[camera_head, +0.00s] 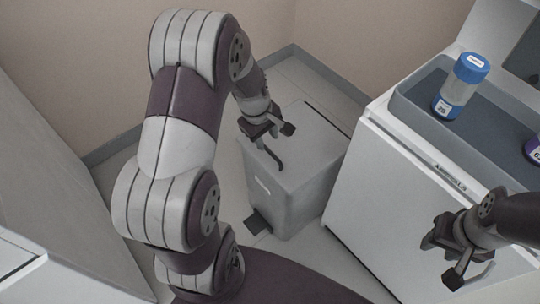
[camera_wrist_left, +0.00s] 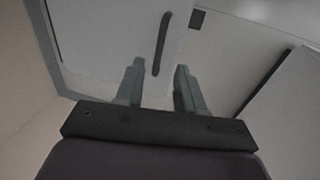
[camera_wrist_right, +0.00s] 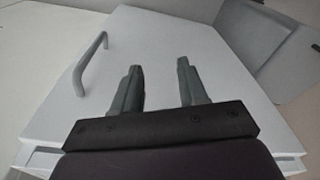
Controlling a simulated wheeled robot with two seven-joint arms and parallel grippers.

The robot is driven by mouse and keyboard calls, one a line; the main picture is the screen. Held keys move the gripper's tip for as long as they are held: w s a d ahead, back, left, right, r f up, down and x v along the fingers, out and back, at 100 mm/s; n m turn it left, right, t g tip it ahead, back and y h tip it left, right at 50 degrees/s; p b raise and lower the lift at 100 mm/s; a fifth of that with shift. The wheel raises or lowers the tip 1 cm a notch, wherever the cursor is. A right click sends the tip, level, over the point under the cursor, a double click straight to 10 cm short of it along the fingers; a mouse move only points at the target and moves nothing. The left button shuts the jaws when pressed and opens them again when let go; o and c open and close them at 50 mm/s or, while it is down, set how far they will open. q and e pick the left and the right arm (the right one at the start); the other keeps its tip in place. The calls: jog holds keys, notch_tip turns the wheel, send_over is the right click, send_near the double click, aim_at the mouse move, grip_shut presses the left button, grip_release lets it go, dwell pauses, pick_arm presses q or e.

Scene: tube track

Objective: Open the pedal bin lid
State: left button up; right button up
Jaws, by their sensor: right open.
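The grey pedal bin (camera_head: 290,190) stands on the floor in the middle of the head view, its lid (camera_head: 312,140) down. A dark curved handle (camera_head: 268,157) shows at the lid's near left edge, and a black pedal (camera_head: 257,222) sits low on the front. My left gripper (camera_head: 268,132) is above the lid by the handle. In the left wrist view my left gripper (camera_wrist_left: 160,82) is open and empty; the handle (camera_wrist_left: 162,43) appears between and beyond its fingertips, apparently apart from them. My right gripper (camera_head: 447,258) is open and empty beside the white cabinet.
The white cabinet (camera_head: 385,190) stands close right of the bin. A grey tray (camera_head: 405,108) on it holds a blue-capped bottle (camera_head: 461,85) and a purple-capped one (camera_head: 533,150). A bar handle (camera_wrist_right: 90,62) shows in the right wrist view. Walls close off the back.

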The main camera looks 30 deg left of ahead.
aim_at(271, 153)
pick_arm(q)
jog(key=f+b, duration=0.1)
jog(key=f, duration=0.1)
jog(key=w+f, duration=0.1)
jog(key=f, duration=0.1)
jog(key=f+b, duration=0.1)
jog(key=f, duration=0.1)
jog(key=shift+w+d+f+b, duration=0.15)
jog(key=shift+d+f+b, duration=0.15)
jog(key=shift+f, duration=0.1)
jog(key=shift+c, duration=0.3)
